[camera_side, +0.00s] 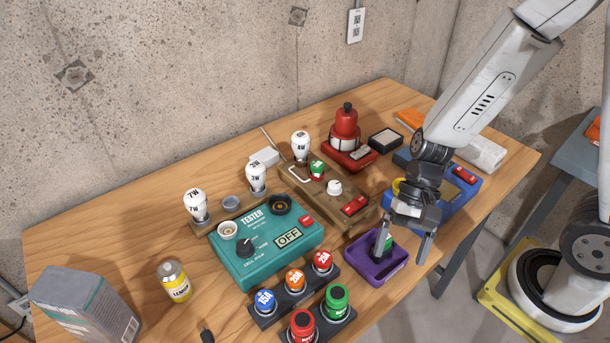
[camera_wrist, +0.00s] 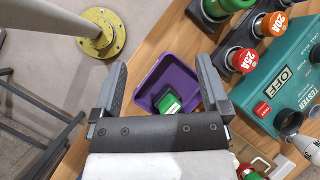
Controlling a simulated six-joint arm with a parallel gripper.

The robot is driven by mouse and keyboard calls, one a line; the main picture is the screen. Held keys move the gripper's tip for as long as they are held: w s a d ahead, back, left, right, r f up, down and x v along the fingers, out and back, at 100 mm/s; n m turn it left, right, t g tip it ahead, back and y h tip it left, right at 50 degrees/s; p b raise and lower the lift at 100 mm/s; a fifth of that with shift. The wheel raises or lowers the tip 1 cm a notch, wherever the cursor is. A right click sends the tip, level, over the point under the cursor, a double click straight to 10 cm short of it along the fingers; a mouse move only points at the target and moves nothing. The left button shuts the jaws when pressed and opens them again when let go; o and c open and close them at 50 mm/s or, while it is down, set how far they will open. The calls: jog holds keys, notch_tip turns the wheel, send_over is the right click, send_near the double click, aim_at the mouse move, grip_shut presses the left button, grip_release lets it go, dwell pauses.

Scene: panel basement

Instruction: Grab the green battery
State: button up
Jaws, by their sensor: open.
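A small green object with a white label, which looks like the green battery (camera_wrist: 170,104), sits inside a purple tray (camera_wrist: 184,77). In the side view the green battery (camera_side: 389,243) is partly hidden by a finger. The tray (camera_side: 362,269) lies near the front right of the table. My gripper (camera_side: 400,257) is open over the tray, fingers pointing down, with nothing between them. In the wrist view my gripper (camera_wrist: 163,64) has its fingers on either side of the tray, and the battery shows near the palm edge. I cannot tell the fingertips' height above it.
A teal tester (camera_side: 265,245) and a holder with coloured caps, including a green one (camera_side: 337,299), stand left of the tray. A wooden board (camera_side: 322,205) with another green piece (camera_side: 317,169) is behind. A blue box (camera_side: 460,192) is close behind my gripper. The table edge is near.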

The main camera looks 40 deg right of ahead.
aim_at(336, 302)
jog(key=w+a+r+m+t+y, duration=0.1)
jog(key=w+a+r+m+y, duration=0.1)
jog(key=a+m+y, duration=0.5)
jog(key=shift+w+a+m, duration=0.35)
jog(key=shift+a+m, duration=0.15)
jog(key=shift+a, duration=0.1)
jog(key=shift+f, duration=3.05)
jog(key=shift+f, duration=0.15)
jog(key=shift+f, duration=0.2)
jog(key=shift+x, duration=2.5)
grip_shut()
